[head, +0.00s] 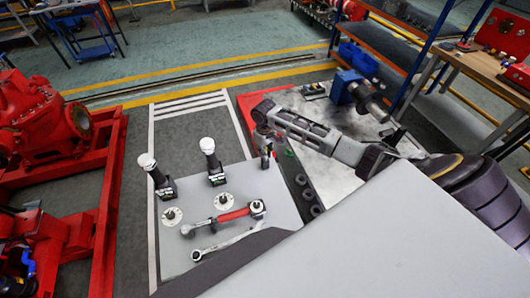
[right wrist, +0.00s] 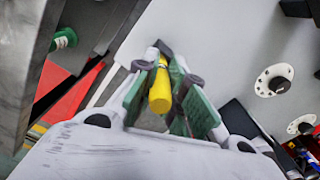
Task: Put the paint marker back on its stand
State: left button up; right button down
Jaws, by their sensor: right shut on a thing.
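The yellow paint marker (right wrist: 160,92) is between the green-padded fingers of my right gripper (right wrist: 165,100) in the right wrist view. A dark piece shows at its upper end; I cannot tell whether it is part of the marker or a separate thing. In the head view my right gripper (head: 265,153) is low at the right edge of the grey table top, and the marker is too small to make out clearly. Two white discs with black knobs, left (head: 172,216) and right (head: 223,201), sit on the table. I cannot tell which thing is the marker's stand. My left gripper is not in view.
Two white-topped tools with black bases, left (head: 158,178) and right (head: 212,160), stand on the grey table top (head: 185,255). A red-handled wrench (head: 233,214) and a plain wrench (head: 225,243) lie in front. A red pump (head: 45,125) stands far left.

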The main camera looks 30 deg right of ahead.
jog(key=shift+f, duration=0.45)
jog(key=c, duration=1.4)
grip_release()
jog(key=shift+w+r, duration=0.1)
jog(key=shift+r, duration=5.9)
jog(key=shift+a+f, duration=0.1)
